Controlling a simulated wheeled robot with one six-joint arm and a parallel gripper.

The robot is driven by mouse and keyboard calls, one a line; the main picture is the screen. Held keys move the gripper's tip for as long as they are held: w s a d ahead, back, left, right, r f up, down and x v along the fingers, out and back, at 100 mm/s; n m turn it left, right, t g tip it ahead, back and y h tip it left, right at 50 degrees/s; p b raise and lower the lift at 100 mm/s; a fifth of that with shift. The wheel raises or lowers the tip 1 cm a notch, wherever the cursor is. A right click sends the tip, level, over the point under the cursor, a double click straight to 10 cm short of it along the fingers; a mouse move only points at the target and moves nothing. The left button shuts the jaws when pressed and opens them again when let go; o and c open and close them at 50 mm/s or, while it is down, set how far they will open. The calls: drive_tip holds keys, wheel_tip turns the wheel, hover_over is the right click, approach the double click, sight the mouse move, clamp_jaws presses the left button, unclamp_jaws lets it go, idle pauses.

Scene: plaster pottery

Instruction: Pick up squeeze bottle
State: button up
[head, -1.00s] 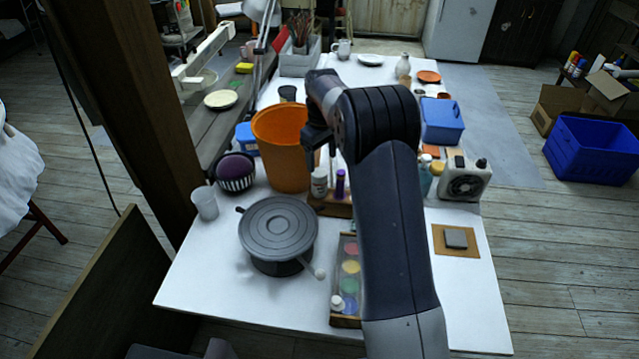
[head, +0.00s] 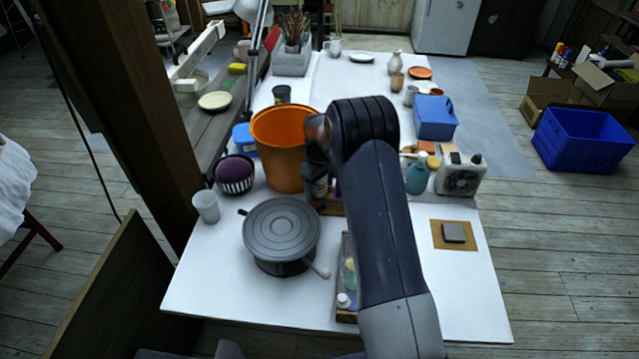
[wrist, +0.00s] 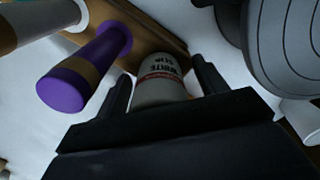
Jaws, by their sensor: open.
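A white squeeze bottle with a printed label and a red band (wrist: 158,84) stands in the wooden rack (wrist: 148,32) in the wrist view. My gripper (wrist: 163,88) is open, with one finger on each side of this bottle. I cannot tell whether the fingers touch it. In the head view the bottle (head: 319,188) is mostly hidden by my gripper (head: 315,172).
A large orange bucket (head: 276,150) stands just behind and left of my gripper. A grey banding wheel (head: 280,232) is at the front left. A paint palette (head: 346,302) lies partly behind my arm. A teal bottle (head: 417,178) stands to the right.

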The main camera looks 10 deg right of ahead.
drive_tip(key=shift+c, duration=0.6)
drive_tip(key=c, duration=0.6)
wheel_tip(320, 180, up, 10)
drive_tip(key=shift+r+b, duration=0.1)
drive_tip(key=shift+b, duration=0.7)
